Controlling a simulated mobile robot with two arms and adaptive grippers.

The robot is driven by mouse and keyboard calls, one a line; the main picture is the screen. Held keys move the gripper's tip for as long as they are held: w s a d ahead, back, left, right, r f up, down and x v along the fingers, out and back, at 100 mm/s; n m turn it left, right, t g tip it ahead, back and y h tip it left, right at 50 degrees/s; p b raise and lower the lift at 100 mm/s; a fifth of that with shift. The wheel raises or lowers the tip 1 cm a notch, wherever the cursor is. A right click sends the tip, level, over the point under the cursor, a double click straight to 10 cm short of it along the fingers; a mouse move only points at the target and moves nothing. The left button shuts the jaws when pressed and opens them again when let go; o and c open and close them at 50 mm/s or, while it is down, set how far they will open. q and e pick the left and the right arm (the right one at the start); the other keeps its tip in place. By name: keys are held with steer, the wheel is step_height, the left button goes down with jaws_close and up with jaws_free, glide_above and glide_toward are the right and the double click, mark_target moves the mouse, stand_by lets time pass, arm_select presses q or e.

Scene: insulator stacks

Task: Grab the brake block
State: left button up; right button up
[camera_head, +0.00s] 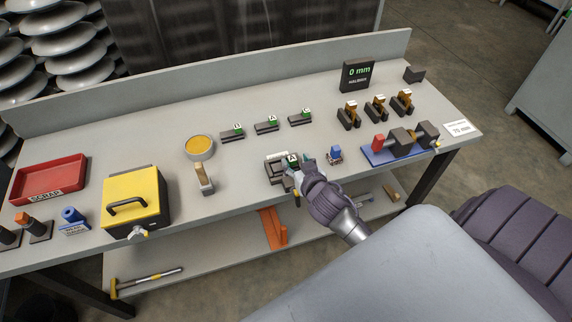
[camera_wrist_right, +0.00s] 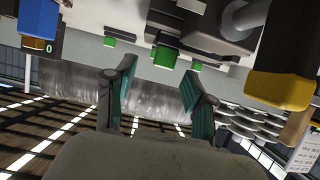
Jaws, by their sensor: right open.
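I cannot tell for sure which part is the brake block. Low dark blocks with green letter tags lie in a row at the back: B (camera_head: 232,136), A (camera_head: 266,127) and C (camera_head: 299,118). My left gripper is out of view.
A small blue-topped part (camera_head: 335,154) stands just right of my gripper. A blue fixture (camera_head: 400,149) is farther right, and a wooden-handled tool (camera_head: 203,180) to the left. A yellow case (camera_head: 137,199) and red scrap tray (camera_head: 50,179) stand at left. A back panel (camera_head: 210,87) borders the table.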

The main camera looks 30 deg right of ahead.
mark_target(292, 158)
steer(key=x, duration=0.4)
steer(key=shift+w+a+f, duration=0.1)
steer(key=shift+w+a, duration=0.05)
jaws_close()
